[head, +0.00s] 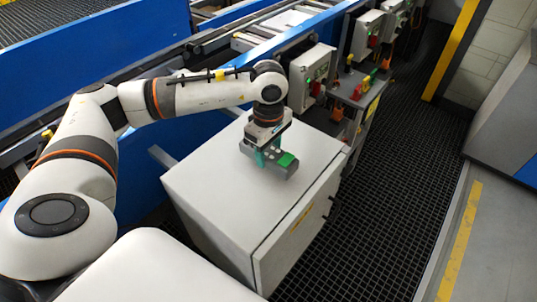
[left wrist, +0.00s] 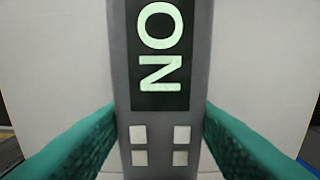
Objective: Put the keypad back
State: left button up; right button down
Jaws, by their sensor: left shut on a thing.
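The keypad (head: 291,171) is a grey, narrow device with a green-lit display, seen in the head view at the end of my left arm. My left gripper (head: 262,155), with teal fingers, is shut on it. In the left wrist view the keypad (left wrist: 160,118) runs upright between the two teal fingers, showing large pale letters turned sideways on a dark display and several light square buttons below. The keypad is over the white cabinet top (head: 215,180); I cannot tell whether it touches it. My right gripper is not in view.
The white cabinet stands beside the blue conveyor frame (head: 150,30). Behind it are a grey control box (head: 312,72) and a post with red, yellow and green parts (head: 360,88). Dark grid flooring (head: 400,200) lies clear to the right. A yellow post (head: 450,50) stands farther back.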

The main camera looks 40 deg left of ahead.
aim_at(269, 158)
pick_arm(q)
notch_tip(269, 158, down, 3)
jog(key=shift+w+a+r+p, duration=0.1)
jog(key=shift+w+r+p, duration=0.1)
jog(key=shift+p, duration=0.1)
jog(key=shift+s+f, duration=0.1)
jog(key=shift+f, duration=0.05)
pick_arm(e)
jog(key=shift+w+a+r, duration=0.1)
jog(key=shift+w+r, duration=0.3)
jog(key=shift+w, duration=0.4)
pick_arm(q)
jog(key=shift+f+b, duration=0.2)
jog(key=shift+b, duration=0.1)
jog(key=o, duration=1.2)
jog(key=shift+r, duration=0.1)
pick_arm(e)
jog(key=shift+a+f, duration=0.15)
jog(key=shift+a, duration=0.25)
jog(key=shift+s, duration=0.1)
